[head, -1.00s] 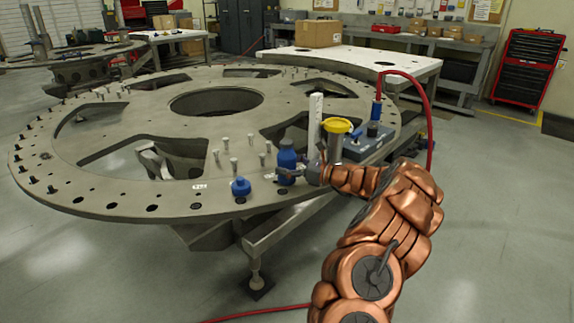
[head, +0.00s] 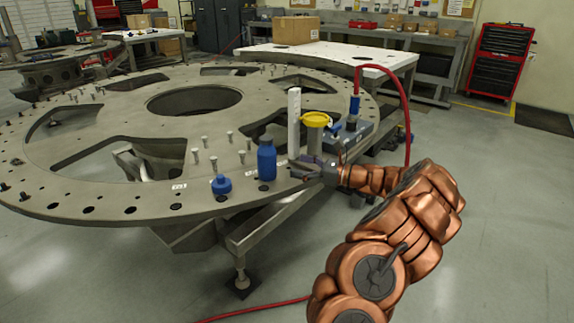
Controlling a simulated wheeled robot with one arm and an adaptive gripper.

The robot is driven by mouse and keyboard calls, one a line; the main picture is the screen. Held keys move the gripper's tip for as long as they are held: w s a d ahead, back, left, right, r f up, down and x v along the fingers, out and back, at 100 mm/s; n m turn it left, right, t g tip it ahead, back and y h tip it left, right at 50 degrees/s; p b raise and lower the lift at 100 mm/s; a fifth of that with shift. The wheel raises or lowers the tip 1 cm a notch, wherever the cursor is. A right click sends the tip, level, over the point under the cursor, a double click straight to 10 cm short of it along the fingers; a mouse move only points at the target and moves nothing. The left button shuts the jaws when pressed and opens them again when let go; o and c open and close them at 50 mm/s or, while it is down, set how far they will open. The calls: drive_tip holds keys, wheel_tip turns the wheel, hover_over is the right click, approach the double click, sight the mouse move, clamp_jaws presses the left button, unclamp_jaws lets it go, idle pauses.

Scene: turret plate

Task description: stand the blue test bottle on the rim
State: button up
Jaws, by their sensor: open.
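The blue test bottle (head: 267,162) stands upright on the near rim of the large round turret plate (head: 110,190), in the head view. Its base appears to rest on the metal. My gripper (head: 294,168) is open and empty, just right of the bottle, with a small gap between them. The copper-coloured arm reaches in from the lower right.
A small blue capped object (head: 222,184) sits left of the bottle. A white upright block (head: 294,122), a yellow-topped cylinder (head: 316,121) and a grey-blue box with a red hose (head: 408,110) stand behind my gripper. Several bolts stand up from the plate.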

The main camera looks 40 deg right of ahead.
drive_tip(key=shift+s+d, duration=0.25)
drive_tip(key=shift+s, duration=0.2)
drive_tip(key=a+r+n+g+y, duration=0.25)
drive_tip(key=a+n+g, duration=0.2)
drive_tip(key=a, duration=0.75)
drive_tip(key=a+r+n+g+y, duration=0.25)
drive_tip(key=a+n, duration=0.25)
drive_tip(key=a, duration=0.7)
drive_tip(key=s+a+n+g+h, duration=0.2)
drive_tip(key=s+a+n+g, duration=0.6)
drive_tip(key=a, duration=0.7)
drive_tip(key=s+a+f+n+g+h, duration=0.1)
drive_tip(key=s+a+f+n+h, duration=0.15)
drive_tip(key=s, duration=0.55)
drive_tip(key=s+a+f+n+g+h, duration=0.1)
drive_tip(key=s+a+f+n+h, duration=0.2)
drive_tip(key=s, duration=0.5)
drive_tip(key=s+d+f+n+h, duration=0.2)
drive_tip(key=s+d+n+h, duration=0.4)
drive_tip(key=s, duration=0.7)
drive_tip(key=d, duration=0.2)
drive_tip(key=shift+s+d+f+n+h, duration=0.25)
drive_tip(key=shift+d+f+n+h, duration=0.1)
drive_tip(key=shift+f+n, duration=0.05)
